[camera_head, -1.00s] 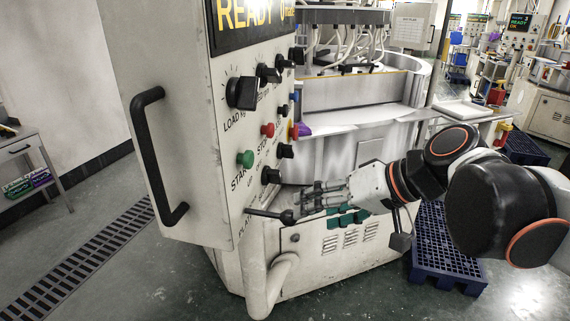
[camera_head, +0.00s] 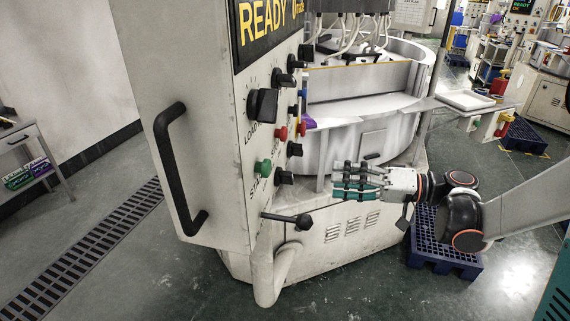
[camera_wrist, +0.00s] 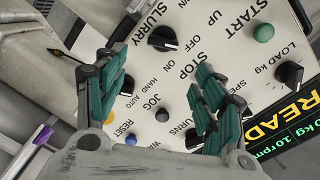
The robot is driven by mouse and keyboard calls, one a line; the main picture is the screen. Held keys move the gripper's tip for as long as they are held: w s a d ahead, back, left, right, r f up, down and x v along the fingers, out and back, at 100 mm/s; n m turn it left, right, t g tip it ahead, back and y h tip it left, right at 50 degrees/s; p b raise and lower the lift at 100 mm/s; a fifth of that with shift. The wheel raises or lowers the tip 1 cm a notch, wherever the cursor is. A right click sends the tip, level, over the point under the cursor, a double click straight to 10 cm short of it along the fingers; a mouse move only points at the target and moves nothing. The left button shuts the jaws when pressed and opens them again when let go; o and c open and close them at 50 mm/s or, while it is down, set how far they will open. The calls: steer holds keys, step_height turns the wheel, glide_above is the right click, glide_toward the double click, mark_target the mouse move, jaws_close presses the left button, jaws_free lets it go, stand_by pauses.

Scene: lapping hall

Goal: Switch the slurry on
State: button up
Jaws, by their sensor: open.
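The slurry switch is a black rotary knob (camera_wrist: 163,39) beside the SLURRY label in the wrist view, with OFF and ON lettering near it. In the head view it appears to be the lower black knob (camera_head: 285,177), right of the green start button (camera_head: 263,167). I cannot tell its setting. My gripper (camera_head: 338,181) is open and empty, to the right of the panel and apart from it. In the wrist view its teal-padded fingers (camera_wrist: 162,78) spread in front of the panel and hide part of it, including the stop button's place.
A black-knobbed lever (camera_head: 302,221) sticks out below the panel. A black HAND/AUTO knob (camera_wrist: 127,85) and the load knob (camera_wrist: 289,74) are nearby. A black handle (camera_head: 177,170) is on the cabinet's left. A blue pallet (camera_head: 445,255) lies on the floor at right.

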mark_target(290, 176)
steer(key=shift+n+y, duration=0.3)
steer(key=shift+y, duration=0.1)
steer(key=x, duration=0.4)
steer(key=b+x, duration=0.1)
steer(key=x, duration=0.3)
steer(key=b+x, duration=0.1)
steer(key=x, duration=0.3)
steer(key=shift+w+a+f, duration=0.1)
steer(key=shift+a+f, duration=0.15)
steer(key=shift+c, duration=0.3)
steer(key=c, duration=1)
